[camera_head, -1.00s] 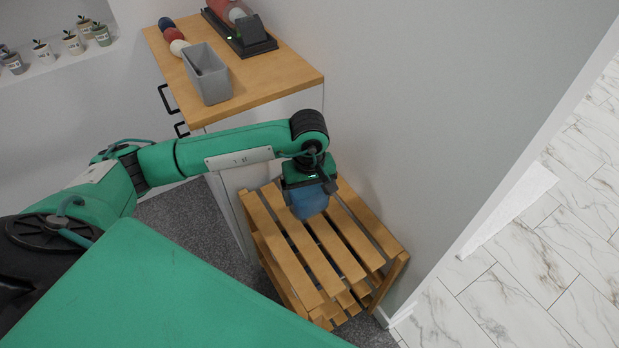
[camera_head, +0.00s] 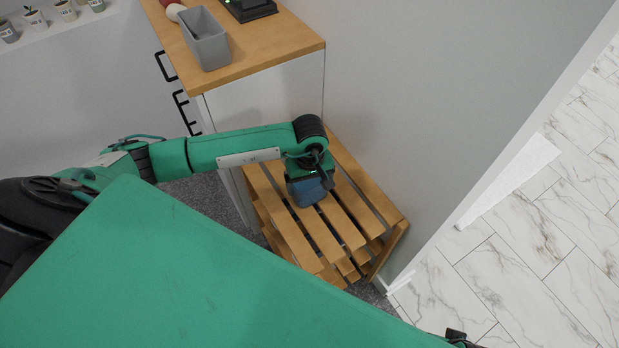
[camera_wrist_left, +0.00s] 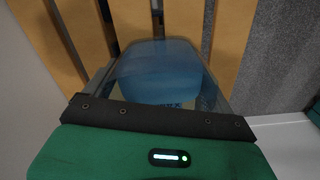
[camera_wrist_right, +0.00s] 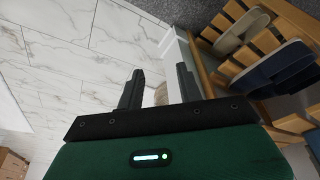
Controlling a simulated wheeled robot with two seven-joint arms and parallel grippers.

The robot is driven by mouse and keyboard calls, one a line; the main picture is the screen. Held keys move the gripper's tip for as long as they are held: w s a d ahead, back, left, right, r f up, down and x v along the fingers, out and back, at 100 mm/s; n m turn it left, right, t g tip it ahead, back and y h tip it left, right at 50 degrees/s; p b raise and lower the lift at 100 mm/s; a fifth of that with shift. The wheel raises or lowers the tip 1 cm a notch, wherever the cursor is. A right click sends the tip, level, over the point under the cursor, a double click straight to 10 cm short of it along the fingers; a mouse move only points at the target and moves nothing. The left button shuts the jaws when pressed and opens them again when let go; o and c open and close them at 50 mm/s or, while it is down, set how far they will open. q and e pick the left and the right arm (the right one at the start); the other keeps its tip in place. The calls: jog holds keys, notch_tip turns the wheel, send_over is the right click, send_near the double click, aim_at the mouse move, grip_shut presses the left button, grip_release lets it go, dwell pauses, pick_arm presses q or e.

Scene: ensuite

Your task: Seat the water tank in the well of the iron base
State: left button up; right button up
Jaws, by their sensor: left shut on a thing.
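The water tank (camera_head: 308,191) is a translucent blue box. My left gripper (camera_head: 306,178) is shut on it, and it hangs over the slatted wooden rack; whether it touches the slats I cannot tell. In the left wrist view the tank (camera_wrist_left: 160,75) fills the space between the fingers, with wooden slats beyond it. The black iron base (camera_head: 248,10) is on the cabinet top, cut off by the upper picture edge; its well cannot be made out. My right gripper (camera_wrist_right: 158,88) is open and empty, its fingers apart, in the right wrist view.
The slatted rack (camera_head: 345,215) stands against the wall beside the cabinet. Slippers (camera_wrist_right: 275,65) are on a rack in the right wrist view. Marble tiles (camera_head: 540,250) lie clear at right.

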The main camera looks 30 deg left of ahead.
pick_arm(q)
jog(key=o, duration=1.1)
jog(key=shift+c, duration=0.2)
